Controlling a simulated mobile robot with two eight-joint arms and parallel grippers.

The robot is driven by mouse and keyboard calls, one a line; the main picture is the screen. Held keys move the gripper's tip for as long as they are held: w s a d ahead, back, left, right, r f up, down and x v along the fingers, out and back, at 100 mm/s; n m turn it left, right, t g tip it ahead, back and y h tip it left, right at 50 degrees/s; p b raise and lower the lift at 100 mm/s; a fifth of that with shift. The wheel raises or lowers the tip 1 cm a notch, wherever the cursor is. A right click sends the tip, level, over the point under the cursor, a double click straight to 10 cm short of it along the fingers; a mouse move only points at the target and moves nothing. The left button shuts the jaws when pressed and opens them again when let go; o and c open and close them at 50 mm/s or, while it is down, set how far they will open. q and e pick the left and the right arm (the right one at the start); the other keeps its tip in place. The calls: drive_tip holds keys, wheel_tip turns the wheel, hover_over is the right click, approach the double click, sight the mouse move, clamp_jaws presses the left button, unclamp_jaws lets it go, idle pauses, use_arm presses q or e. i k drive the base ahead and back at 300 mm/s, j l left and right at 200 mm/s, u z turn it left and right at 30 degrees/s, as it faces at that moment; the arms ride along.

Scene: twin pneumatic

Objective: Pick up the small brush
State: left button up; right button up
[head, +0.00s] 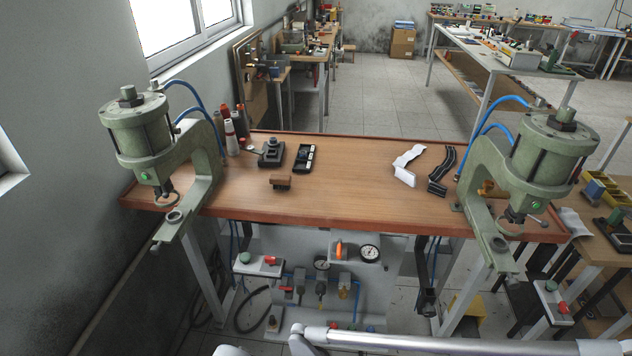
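A small brown block-shaped item (281,182), which looks like the small brush, lies on the wooden bench top (340,200), left of the middle and near the front. Its bristles are too small to make out clearly. Nothing touches it from above. Neither of my grippers shows in the head view. Only pale arm links of mine cross the bottom edge, well below and in front of the bench.
Green pneumatic presses stand at the bench's left (150,140) and right (540,160) ends. Behind the brush are a black device (271,153), a black tray (304,158) and several thread spools (231,137). White (405,170) and black (441,170) curved pieces lie right. The bench middle is clear.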

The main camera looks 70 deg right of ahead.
sight(279, 180)
drive_tip(key=z, duration=2.2)
